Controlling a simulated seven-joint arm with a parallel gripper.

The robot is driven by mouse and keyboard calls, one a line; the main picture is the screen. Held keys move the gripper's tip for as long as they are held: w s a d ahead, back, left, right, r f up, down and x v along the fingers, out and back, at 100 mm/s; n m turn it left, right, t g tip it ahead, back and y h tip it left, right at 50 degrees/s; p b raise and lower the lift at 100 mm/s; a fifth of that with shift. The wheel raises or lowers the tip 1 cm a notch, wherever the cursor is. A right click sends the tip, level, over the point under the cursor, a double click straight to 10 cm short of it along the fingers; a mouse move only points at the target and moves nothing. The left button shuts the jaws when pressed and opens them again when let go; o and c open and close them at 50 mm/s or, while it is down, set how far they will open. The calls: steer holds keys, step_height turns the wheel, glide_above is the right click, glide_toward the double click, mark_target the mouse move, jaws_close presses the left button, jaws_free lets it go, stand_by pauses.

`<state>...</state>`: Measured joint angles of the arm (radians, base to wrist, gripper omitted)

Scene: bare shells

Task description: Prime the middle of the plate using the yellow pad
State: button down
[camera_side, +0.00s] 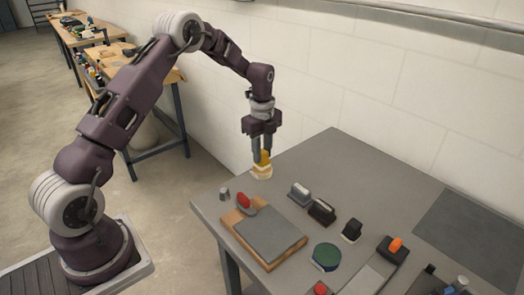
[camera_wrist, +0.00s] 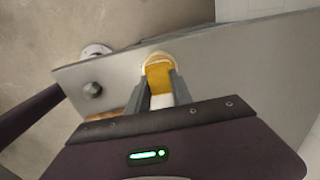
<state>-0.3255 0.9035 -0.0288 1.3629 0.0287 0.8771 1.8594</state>
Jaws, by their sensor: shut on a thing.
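My gripper (camera_side: 262,163) is shut on the yellow pad (camera_side: 264,157), which has a pale underside. It holds the pad over the left back part of the grey table. In the wrist view the yellow pad (camera_wrist: 158,78) sits between the two fingers. The plate (camera_side: 270,233) is a flat grey sheet on a wooden board (camera_side: 264,262), towards the table's front left. The pad is behind the plate and apart from it. In the wrist view only a bit of the wooden board shows, and the plate is hidden behind my gripper.
A red-topped tool (camera_side: 245,203) stands at the board's back left corner, beside a small metal knob (camera_side: 224,194). Several handled blocks, including a black one (camera_side: 321,211), stand right of the plate. A green round pad (camera_side: 326,256) is at the front. The back of the table is clear.

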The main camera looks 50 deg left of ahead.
mark_target(262, 152)
steer(key=shift+f, duration=0.6)
stand_by(1.4)
steer(key=shift+r, duration=3.55)
